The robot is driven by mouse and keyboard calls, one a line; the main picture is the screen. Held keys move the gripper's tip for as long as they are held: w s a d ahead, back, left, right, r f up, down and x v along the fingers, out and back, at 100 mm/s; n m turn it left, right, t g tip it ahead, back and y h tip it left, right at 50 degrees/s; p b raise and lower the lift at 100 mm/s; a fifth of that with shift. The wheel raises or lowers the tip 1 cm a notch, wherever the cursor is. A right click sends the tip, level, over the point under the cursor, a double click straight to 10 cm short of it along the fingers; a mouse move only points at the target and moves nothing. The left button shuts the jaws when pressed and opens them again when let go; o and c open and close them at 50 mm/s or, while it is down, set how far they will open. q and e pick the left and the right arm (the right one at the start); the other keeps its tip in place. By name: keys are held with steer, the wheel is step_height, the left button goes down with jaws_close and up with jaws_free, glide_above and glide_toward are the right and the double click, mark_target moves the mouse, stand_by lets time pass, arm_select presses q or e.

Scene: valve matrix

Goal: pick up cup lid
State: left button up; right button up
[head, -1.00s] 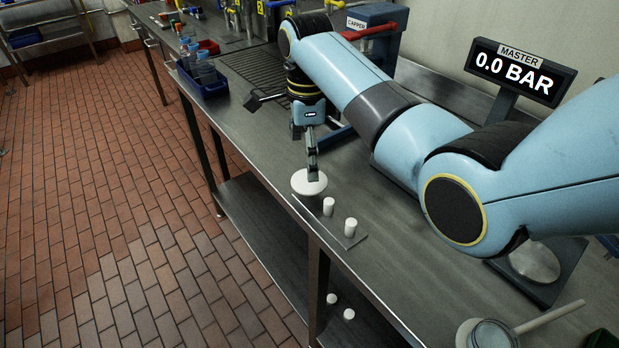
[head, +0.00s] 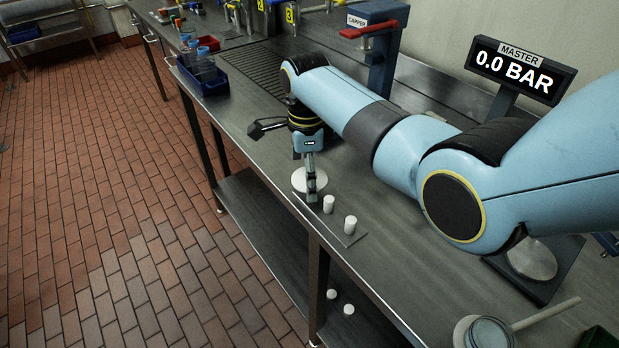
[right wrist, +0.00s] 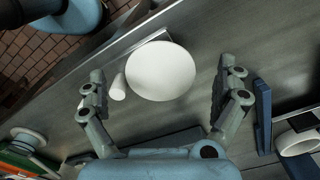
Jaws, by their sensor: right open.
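The white round disc, apparently the cup lid (head: 300,180), lies on a thin metal plate near the front edge of the steel counter. In the right wrist view the cup lid (right wrist: 160,70) shows as a plain white circle. My right gripper (head: 311,195) points down at the lid and covers part of it in the head view. In the right wrist view my right gripper (right wrist: 160,90) is open, with one finger on each side of the lid and gaps between. The height of the fingertips above the plate is hard to tell. My left gripper is not seen.
Small white cylinders (head: 328,204) (head: 350,225) stand beside the lid; one (right wrist: 118,88) is between the lid and a finger. A blue bin with bottles (head: 203,82) and a capper (head: 376,45) stand further back. The master display (head: 513,72) reads 0.0 BAR.

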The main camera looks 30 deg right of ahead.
steer(key=shift+f, duration=0.15)
steer(key=c, duration=1)
steer(key=shift+o, duration=0.2)
